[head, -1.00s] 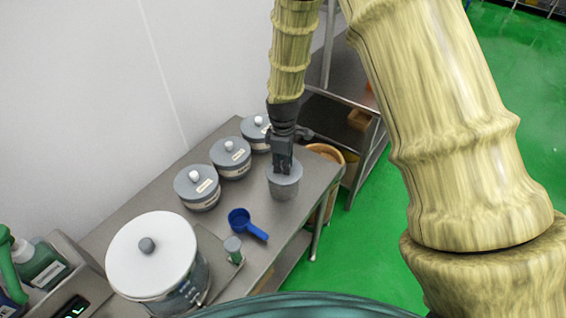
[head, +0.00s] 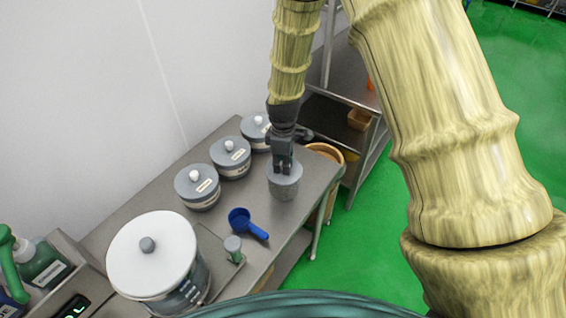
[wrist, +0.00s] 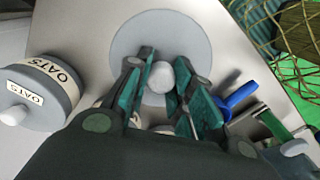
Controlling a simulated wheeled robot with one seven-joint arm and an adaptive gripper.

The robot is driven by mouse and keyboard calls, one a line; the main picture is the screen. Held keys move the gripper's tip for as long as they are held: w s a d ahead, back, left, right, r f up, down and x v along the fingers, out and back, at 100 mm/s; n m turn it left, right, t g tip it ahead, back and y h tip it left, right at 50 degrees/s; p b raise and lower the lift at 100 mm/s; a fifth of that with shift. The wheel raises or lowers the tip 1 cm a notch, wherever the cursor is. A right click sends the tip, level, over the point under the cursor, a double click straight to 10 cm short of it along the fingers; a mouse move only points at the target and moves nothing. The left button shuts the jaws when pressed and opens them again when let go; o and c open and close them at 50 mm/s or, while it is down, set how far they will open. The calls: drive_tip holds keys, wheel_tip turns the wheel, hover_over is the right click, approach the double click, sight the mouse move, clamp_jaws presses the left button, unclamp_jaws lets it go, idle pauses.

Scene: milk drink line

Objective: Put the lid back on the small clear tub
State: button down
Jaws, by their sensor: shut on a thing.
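The small clear tub (head: 283,191) stands on the steel table near its far right corner. The round grey lid (head: 294,177) is at its top; from here I cannot tell whether it is fully seated. In the wrist view the lid (wrist: 186,28) is a grey disc with a pale round knob (wrist: 161,76). My gripper (head: 282,170) points down over the tub. In the wrist view my gripper (wrist: 163,72) has its fingers on both sides of the knob, shut on it. The tub is hidden below the lid there.
Several grey lidded canisters (head: 230,158) stand left of the tub; one reads OATS (wrist: 45,85) in the wrist view. A blue scoop (head: 247,224) lies in front. A large white-lidded container (head: 150,255) is at front left. Shelving (head: 345,110) stands behind.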

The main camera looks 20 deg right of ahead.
drive_tip(key=c, duration=0.7)
unclamp_jaws()
drive_tip(key=shift+r, duration=0.1)
drive_tip(key=shift+r+p, duration=2.35)
drive_tip(key=shift+r, duration=1.1)
clamp_jaws()
